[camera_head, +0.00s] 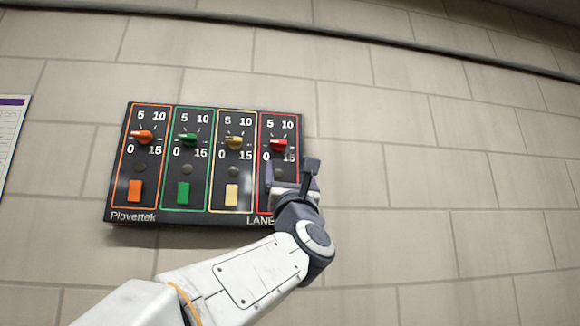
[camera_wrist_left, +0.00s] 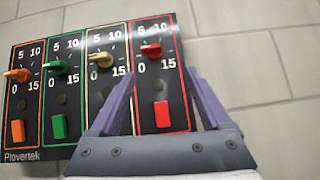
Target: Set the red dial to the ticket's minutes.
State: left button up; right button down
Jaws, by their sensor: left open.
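The red dial (camera_head: 278,143) is at the top of the rightmost, red-framed column of a black wall panel. It also shows in the left wrist view (camera_wrist_left: 151,49). Its scale reads 0, 5, 10, 15; its pointer seems to point left, between 0 and 5. My left gripper (camera_head: 290,168) is open and empty, just below the red dial and in front of that column. In the left wrist view its purple fingers (camera_wrist_left: 160,76) stand on either side of the column, below the dial. No readable ticket shows. My right gripper is out of view.
Orange (camera_head: 144,137), green (camera_head: 188,140) and yellow (camera_head: 234,142) dials sit left of the red one. A red button (camera_wrist_left: 162,114) is below the red dial. A sheet with a purple header (camera_head: 10,135) is cut off at the left edge, its text unreadable. The wall right is bare.

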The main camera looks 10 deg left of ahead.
aim_at(279, 145)
pick_arm(q)
jog(key=shift+n+g+y, duration=0.3)
jog(key=shift+n+y, duration=0.6)
jog(key=p+x, duration=0.5)
jog(key=x, duration=0.1)
jog(key=s+p+x, duration=0.1)
jog(key=p+x, duration=0.2)
jog(key=x, duration=0.1)
jog(key=shift+a+r+p, duration=0.3)
jog(key=shift+a+r, duration=0.1)
jog(key=shift+w+a+r+p, duration=0.15)
jog(key=shift+w+r+p, duration=0.05)
jog(key=shift+w+p, duration=0.2)
grip_shut()
